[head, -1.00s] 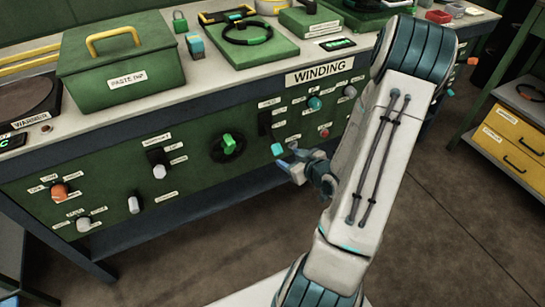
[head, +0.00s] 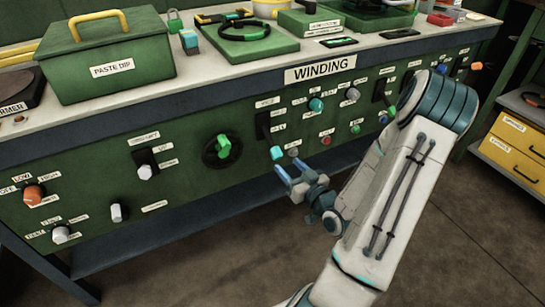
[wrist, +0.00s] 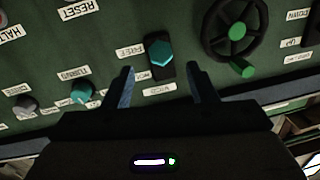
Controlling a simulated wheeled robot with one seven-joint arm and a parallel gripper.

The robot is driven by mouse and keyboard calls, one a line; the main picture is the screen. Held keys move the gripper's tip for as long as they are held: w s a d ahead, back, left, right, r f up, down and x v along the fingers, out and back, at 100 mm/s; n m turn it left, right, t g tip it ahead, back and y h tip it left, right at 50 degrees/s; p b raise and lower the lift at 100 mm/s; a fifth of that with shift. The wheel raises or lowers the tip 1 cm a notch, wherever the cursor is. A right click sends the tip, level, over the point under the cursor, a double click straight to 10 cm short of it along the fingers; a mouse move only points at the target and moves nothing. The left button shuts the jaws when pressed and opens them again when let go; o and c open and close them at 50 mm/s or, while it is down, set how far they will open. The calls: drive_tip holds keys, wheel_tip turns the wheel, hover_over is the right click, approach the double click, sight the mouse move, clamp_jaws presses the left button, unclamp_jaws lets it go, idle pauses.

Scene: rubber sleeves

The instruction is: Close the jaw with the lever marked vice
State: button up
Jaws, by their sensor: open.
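The lever with a teal knob (head: 277,153) sits on a dark upright plate below a small label on the green panel. In the wrist view, which is upside down, the teal knob (wrist: 160,52) lies between and just beyond my fingertips. The small label by its plate (wrist: 159,90) seems to read VICE, and another beside it reads FREE. The knob is at the plate's lower end in the head view. My gripper (head: 289,167) is open and empty, its fingers pointing at the panel just below the knob. In the wrist view, my gripper (wrist: 161,69) straddles the plate without visibly touching the knob. The jaw is not identifiable.
A black handwheel with a green knob (head: 222,148) is left of the lever. A teal dial (head: 316,104), a grey knob (head: 293,152) and a red button (head: 325,141) are to the right. The WINDING bench top (head: 240,77) overhangs above. Open floor lies in front.

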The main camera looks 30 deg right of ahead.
sight(273, 149)
drive_tip(key=w, duration=0.3)
drive_tip(key=w+a+b, duration=0.1)
drive_tip(key=w, duration=0.5)
drive_tip(key=shift+w+a+b, duration=0.15)
drive_tip(key=shift+w+b, duration=0.15)
drive_tip(key=shift+w, duration=0.05)
clamp_jaws()
drive_tip(key=shift+s+r, duration=0.1)
